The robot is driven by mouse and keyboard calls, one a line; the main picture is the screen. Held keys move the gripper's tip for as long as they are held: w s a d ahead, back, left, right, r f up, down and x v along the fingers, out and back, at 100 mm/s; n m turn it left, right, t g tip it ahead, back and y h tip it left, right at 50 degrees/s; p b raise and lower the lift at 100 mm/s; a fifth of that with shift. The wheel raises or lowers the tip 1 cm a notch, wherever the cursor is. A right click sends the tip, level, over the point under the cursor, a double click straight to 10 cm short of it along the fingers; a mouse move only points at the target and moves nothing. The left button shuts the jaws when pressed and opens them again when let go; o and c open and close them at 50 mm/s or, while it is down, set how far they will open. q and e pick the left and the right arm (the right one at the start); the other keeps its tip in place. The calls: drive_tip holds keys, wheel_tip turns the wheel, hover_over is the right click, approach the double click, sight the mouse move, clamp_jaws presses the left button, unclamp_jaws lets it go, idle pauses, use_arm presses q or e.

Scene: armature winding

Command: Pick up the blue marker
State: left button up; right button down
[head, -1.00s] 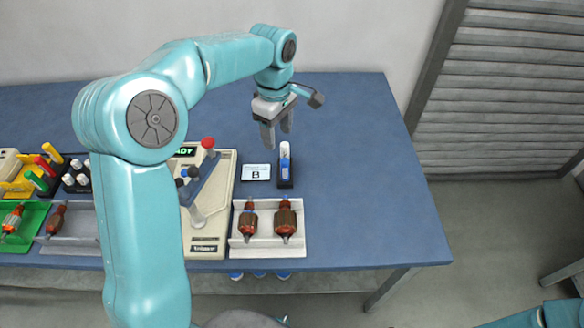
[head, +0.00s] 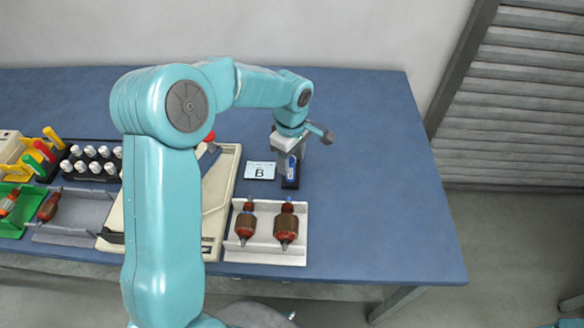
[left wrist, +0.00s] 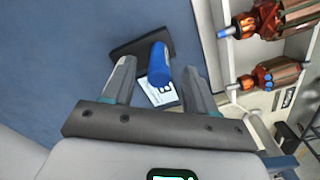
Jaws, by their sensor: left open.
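The blue marker (head: 292,168) stands upright in a small black holder (head: 290,183) on the blue table, just right of the card marked B (head: 260,171). My left gripper (head: 291,155) is over the marker, pointing down, with its jaws open. In the left wrist view the marker (left wrist: 159,64) shows between the two fingertips, with a gap on each side, and the holder (left wrist: 140,45) lies behind it. The gripper covers the marker's upper part in the head view. My right gripper is not in view.
A pale tray (head: 266,250) with two copper-wound armatures (head: 286,224) lies in front of the holder. A beige machine (head: 222,190) stands to the left, partly behind my left arm. Black racks and colored tools are farther left. The table's right side is clear.

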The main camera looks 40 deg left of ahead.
sight(291, 171)
use_arm(q)
wheel_tip(291, 171, down, 6)
drive_tip(key=shift+a+r+p, duration=0.1)
drive_tip(key=shift+r+p, duration=0.1)
drive_tip(key=shift+p, duration=0.35)
drive_tip(key=shift+a, duration=0.1)
clamp_jaws()
